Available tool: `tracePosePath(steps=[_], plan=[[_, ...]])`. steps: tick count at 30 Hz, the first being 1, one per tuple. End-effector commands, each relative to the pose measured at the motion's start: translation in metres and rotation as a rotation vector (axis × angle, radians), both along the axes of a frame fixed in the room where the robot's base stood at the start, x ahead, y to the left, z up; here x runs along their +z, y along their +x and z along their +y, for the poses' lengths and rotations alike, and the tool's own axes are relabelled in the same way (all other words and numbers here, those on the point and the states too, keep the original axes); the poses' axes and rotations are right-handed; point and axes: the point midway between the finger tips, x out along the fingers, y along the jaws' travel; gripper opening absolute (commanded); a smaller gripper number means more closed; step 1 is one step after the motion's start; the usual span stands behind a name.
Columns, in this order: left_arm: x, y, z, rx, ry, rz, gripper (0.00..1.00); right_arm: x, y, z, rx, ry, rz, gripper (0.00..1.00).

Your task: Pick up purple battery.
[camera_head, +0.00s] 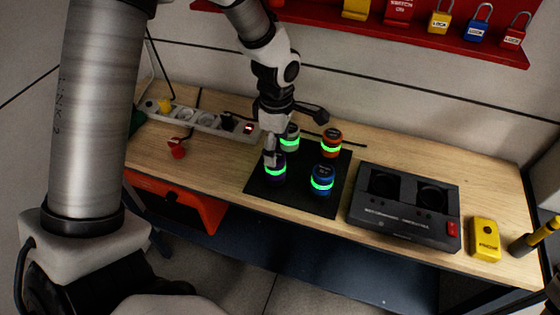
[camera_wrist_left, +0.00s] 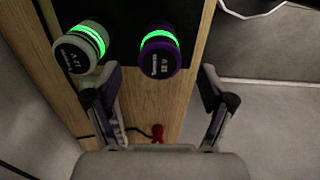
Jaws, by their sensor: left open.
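The purple battery (camera_head: 276,174), dark with a glowing green ring, stands on the black mat (camera_head: 300,196), at its left side. In the left wrist view the purple battery (camera_wrist_left: 160,60) is upright, ahead of the gap between the fingers. My left gripper (camera_head: 271,148) is just above and behind the battery in the head view, and covers part of it. In the wrist view my left gripper (camera_wrist_left: 157,92) has its fingers spread wide, with nothing between them. My right gripper is not in view.
Pale (camera_head: 290,140), orange (camera_head: 331,147) and blue (camera_head: 322,184) batteries stand close by on the mat. A black charger with two wells (camera_head: 405,224) and a yellow box (camera_head: 485,240) are to the right. A power strip (camera_head: 207,121) lies at back left; red padlock rack (camera_head: 400,28) above.

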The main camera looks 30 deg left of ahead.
Motion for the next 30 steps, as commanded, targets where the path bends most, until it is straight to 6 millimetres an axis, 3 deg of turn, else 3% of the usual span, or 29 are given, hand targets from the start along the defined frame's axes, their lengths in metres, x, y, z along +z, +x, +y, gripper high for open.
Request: tracePosePath(steps=[4, 7, 15, 22, 30], plan=[[-0.022, -0.004, 0.002, 0.001, -0.001, 0.008, 0.82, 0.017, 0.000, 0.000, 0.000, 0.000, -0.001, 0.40], [-0.041, -0.003, 0.002, 0.000, 0.000, 0.005, 0.82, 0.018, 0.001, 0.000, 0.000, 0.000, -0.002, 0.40], [-0.048, -0.003, 0.002, 0.000, -0.001, 0.001, 0.82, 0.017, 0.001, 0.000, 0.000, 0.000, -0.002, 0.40], [-0.048, -0.003, 0.002, 0.000, -0.001, 0.002, 0.01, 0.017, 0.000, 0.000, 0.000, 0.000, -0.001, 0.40], [-0.048, -0.002, 0.002, 0.000, -0.001, 0.001, 0.00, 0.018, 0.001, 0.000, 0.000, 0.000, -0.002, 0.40]])
